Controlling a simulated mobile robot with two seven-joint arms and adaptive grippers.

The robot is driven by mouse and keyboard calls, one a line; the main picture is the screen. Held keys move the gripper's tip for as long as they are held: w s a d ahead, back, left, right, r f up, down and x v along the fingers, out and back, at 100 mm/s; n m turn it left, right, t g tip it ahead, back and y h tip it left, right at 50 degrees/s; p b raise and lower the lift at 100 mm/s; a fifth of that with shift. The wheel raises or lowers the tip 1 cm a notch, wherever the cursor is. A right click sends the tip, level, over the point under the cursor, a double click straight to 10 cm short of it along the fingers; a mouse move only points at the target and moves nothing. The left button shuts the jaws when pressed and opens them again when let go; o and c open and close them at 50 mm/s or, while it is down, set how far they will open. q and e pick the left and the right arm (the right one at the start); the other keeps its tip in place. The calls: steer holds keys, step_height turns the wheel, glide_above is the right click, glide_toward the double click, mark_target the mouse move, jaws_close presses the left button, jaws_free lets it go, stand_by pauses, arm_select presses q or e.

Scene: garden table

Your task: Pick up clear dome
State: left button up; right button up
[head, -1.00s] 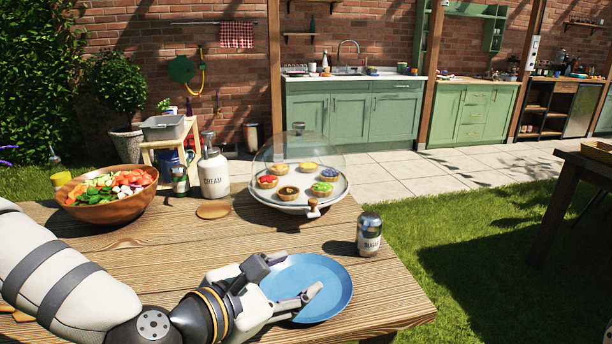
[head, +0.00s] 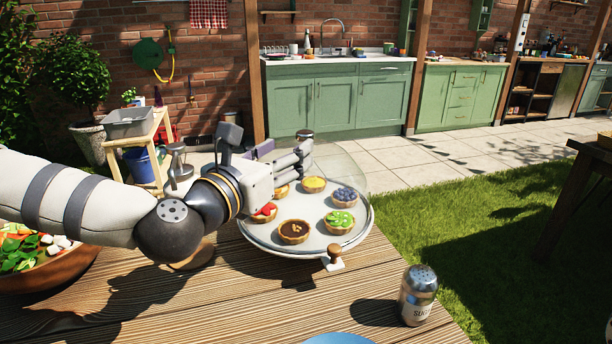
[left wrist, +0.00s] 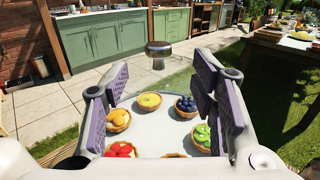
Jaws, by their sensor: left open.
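The clear dome (head: 348,172) covers a round white tray (head: 262,240) of small tarts on the wooden table. Its glass is faint, and my gripper hides part of it in the head view. Its metal knob (head: 305,134) shows just past my fingers; in the left wrist view the knob (left wrist: 158,50) stands ahead, between the open fingers. My left gripper (head: 268,150) is open and empty, at the upper left of the dome; it also shows in the left wrist view (left wrist: 160,82). I cannot tell whether it touches the glass. My right gripper is not in view.
A sugar shaker (head: 417,297) stands at the table's right edge, with a blue plate (head: 340,339) at the bottom edge. A salad bowl (head: 50,272) is at the left under my arm. A wooden knob (head: 334,257) juts from the tray's front. The table's front middle is clear.

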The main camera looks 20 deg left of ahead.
mark_target(301, 139)
arm_select(q)
steer(key=w, duration=0.4)
steer(key=w+d, duration=0.1)
steer(key=w, duration=0.1)
steer(key=shift+w+d, duration=0.1)
steer(key=shift+w, duration=0.25)
jaws_close()
